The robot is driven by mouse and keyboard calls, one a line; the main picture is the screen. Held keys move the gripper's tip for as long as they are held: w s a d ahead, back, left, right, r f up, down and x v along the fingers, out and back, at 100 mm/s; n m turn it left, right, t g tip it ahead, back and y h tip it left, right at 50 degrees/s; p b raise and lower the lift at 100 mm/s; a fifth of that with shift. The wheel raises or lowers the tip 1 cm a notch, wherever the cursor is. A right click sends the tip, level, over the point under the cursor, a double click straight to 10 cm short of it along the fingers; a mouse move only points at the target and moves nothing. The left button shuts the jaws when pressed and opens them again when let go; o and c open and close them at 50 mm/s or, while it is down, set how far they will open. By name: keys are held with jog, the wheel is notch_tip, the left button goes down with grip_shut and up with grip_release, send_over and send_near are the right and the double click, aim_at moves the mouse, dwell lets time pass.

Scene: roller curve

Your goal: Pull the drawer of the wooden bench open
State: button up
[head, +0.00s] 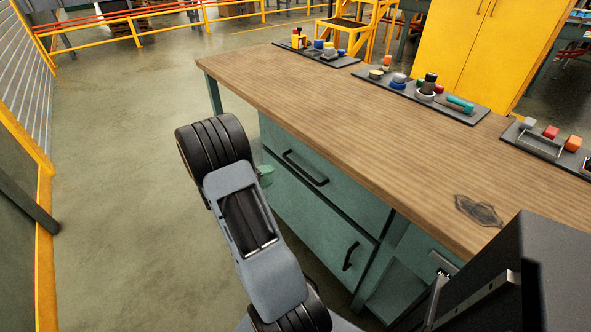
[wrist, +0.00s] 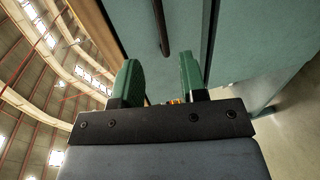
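The wooden bench (head: 350,115) has a brown wood top and a teal cabinet body. Its drawer (head: 345,195) sits under the top and looks shut, with a black bar handle (head: 305,168). My gripper (head: 266,175) is beside the drawer's left part, left of the handle, and mostly hidden behind my wrist in the head view. In the wrist view my gripper (wrist: 158,68) shows two green fingers spread apart and empty. The dark handle (wrist: 161,25) lies beyond the fingertips, lined up with the gap between them. I see no contact with it.
A lower front (head: 320,225) has its own black handle (head: 350,257). Dark trays (head: 440,106) of small parts stand along the bench's far edge. A yellow cabinet (head: 475,50) stands behind. Open floor (head: 120,150) lies left of the bench, with a yellow-edged barrier (head: 45,250) at far left.

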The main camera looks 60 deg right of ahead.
aim_at(295, 165)
jog(key=x, duration=1.2)
jog(key=shift+s+d+f, duration=0.1)
jog(key=shift+s+d, duration=0.05)
grip_shut()
